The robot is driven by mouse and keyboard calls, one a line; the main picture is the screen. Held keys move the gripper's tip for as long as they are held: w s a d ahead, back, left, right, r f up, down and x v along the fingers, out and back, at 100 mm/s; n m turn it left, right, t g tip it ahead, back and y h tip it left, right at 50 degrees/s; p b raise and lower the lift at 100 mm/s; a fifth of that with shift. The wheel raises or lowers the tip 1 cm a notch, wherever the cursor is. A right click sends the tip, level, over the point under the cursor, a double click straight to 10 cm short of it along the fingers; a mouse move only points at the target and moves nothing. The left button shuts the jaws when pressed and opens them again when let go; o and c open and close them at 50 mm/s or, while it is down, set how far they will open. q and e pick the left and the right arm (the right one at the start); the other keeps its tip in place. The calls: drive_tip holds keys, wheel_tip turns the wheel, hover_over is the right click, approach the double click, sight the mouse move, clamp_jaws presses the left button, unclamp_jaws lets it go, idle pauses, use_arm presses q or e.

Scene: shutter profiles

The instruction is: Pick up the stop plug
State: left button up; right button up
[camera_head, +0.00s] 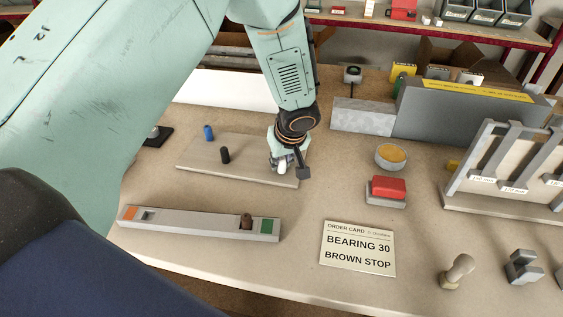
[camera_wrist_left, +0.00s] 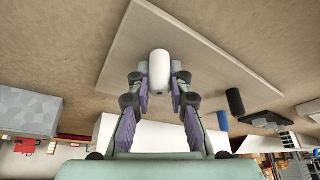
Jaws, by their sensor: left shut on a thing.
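My left gripper (camera_head: 282,160) is low over the right end of a beige board (camera_head: 212,162) on the table. In the left wrist view the gripper (camera_wrist_left: 160,85) is shut on a white plug (camera_wrist_left: 159,67), held between its two pads. The white plug also shows at the fingertips in the head view (camera_head: 283,166); I cannot tell whether it touches the board. A blue plug (camera_head: 208,132) and a black plug (camera_head: 225,155) stand on the board. A brown plug (camera_head: 246,221) sits in a grey profile (camera_head: 190,222) with orange and green ends. My right gripper is out of view.
An order card (camera_head: 358,249) reads "BEARING 30, BROWN STOP". A red button block (camera_head: 386,190) and a round yellow-topped piece (camera_head: 390,156) lie to the right. A slotted rack (camera_head: 510,170) and a grey housing (camera_head: 455,115) stand farther right. Free table lies around the card.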

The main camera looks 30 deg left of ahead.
use_arm(q)
drive_tip(key=shift+r, duration=0.4)
wheel_tip(320, 180, up, 27)
drive_tip(key=p, duration=0.2)
drive_tip(key=shift+p, duration=0.4)
